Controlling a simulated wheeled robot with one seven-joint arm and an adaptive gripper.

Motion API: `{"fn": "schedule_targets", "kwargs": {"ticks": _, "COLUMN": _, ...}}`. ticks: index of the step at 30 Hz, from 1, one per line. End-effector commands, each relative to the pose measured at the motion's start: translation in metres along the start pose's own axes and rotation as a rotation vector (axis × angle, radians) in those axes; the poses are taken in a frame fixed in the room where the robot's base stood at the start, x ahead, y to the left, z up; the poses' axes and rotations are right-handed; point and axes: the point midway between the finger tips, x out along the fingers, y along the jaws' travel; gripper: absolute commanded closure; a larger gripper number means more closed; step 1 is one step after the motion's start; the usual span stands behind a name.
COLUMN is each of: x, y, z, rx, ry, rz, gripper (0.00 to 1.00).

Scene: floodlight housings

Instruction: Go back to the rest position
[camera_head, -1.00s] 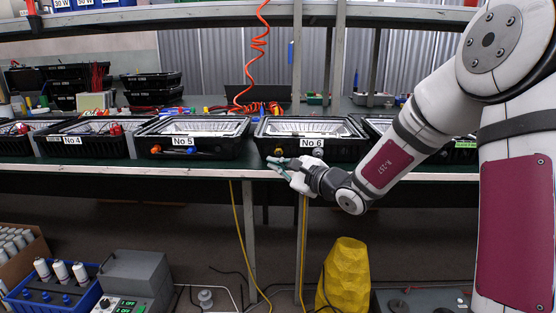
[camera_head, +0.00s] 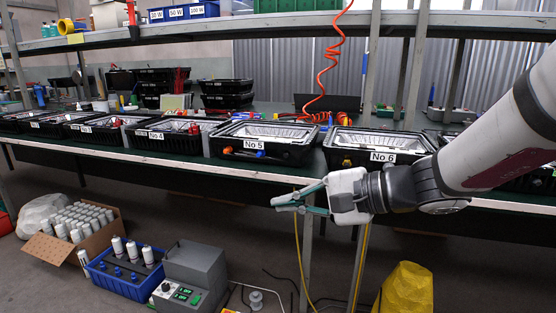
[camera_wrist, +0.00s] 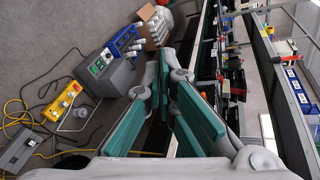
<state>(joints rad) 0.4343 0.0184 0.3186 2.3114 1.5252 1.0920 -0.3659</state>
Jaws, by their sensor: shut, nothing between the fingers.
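My gripper (camera_head: 282,203) is in front of the bench edge in the head view, below the housings marked No 5 and No 6. It points left, and its green-padded fingers converge at the tips with nothing held. In the wrist view the fingers (camera_wrist: 166,62) come together in the middle of the picture. The No 5 housing (camera_head: 262,142) and the No 6 housing (camera_head: 375,150) stand on the bench behind it, apart from the gripper. My forearm hides part of the bench at the right.
The bench (camera_head: 250,176) carries a row of black housings, including No 4 (camera_head: 165,138). On the floor are a blue crate (camera_head: 128,275) of white bottles, a cardboard box (camera_head: 62,245), a grey device (camera_head: 195,275) and a yellow object (camera_head: 405,290). An orange coiled hose (camera_head: 330,60) hangs above.

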Motion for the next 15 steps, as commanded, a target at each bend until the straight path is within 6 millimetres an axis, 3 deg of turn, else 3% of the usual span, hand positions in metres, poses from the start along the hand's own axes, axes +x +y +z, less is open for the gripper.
{"fn": "schedule_targets", "kwargs": {"ticks": 1, "x": -0.004, "y": 0.011, "z": 0.029, "rx": -0.066, "ry": -0.038, "rz": 0.079, "gripper": 1.00}}
{"fn": "schedule_targets", "kwargs": {"ticks": 6, "x": -0.035, "y": 0.066, "z": 0.100, "rx": -0.241, "ry": -0.139, "rz": 0.365, "gripper": 1.00}}
{"fn": "schedule_targets", "kwargs": {"ticks": 10, "x": -0.074, "y": 0.111, "z": 0.136, "rx": -0.360, "ry": -0.176, "rz": 0.588, "gripper": 1.00}}
{"fn": "schedule_targets", "kwargs": {"ticks": 15, "x": -0.135, "y": 0.161, "z": 0.158, "rx": -0.487, "ry": -0.168, "rz": 0.858, "gripper": 1.00}}
